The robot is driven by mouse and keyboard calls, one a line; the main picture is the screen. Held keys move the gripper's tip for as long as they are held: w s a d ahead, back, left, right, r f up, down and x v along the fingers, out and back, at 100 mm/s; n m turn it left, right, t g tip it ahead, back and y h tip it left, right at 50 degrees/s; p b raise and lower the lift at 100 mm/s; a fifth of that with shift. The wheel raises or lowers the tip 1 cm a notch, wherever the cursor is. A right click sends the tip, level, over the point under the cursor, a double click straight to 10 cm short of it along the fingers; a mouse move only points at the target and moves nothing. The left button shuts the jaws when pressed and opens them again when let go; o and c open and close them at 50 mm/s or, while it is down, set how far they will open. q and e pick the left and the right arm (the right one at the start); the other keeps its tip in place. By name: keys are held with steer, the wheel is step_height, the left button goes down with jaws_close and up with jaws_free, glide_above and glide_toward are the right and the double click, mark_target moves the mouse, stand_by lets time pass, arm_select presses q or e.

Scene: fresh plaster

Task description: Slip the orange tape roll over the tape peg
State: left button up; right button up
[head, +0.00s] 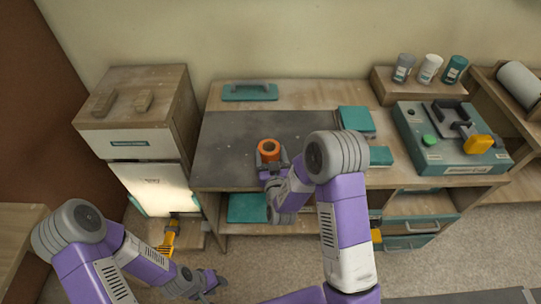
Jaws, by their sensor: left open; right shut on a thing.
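The orange tape roll (269,147) shows at the middle of the head view, over the dark mat (222,150) on the workbench. Its round hole faces up. My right gripper (271,166) is shut on the near side of the roll; whether the roll touches the mat I cannot tell. I cannot make out the tape peg; my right arm covers part of the bench. My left gripper (212,282) is open and empty, low in front of the bench, well apart from the roll.
A teal case (415,153) with black fittings and a yellow part stands at the bench's right. Teal boxes (357,119) lie beside the mat. Several jars (429,68) stand on a raised shelf behind. A wooden cabinet (146,137) stands left. The mat's left part is clear.

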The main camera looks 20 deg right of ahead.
steer(key=shift+f, duration=0.1)
steer(key=o, duration=1.1)
steer(key=shift+c, duration=0.2)
steer(key=shift+r, duration=0.2)
steer(key=s+a+p, duration=0.1)
steer(key=s+p, duration=0.4)
steer(key=s, duration=0.6)
steer(key=shift+s+a+f+p, duration=0.15)
steer(key=shift+s+a+p, duration=0.15)
steer(key=shift+s+a, duration=0.1)
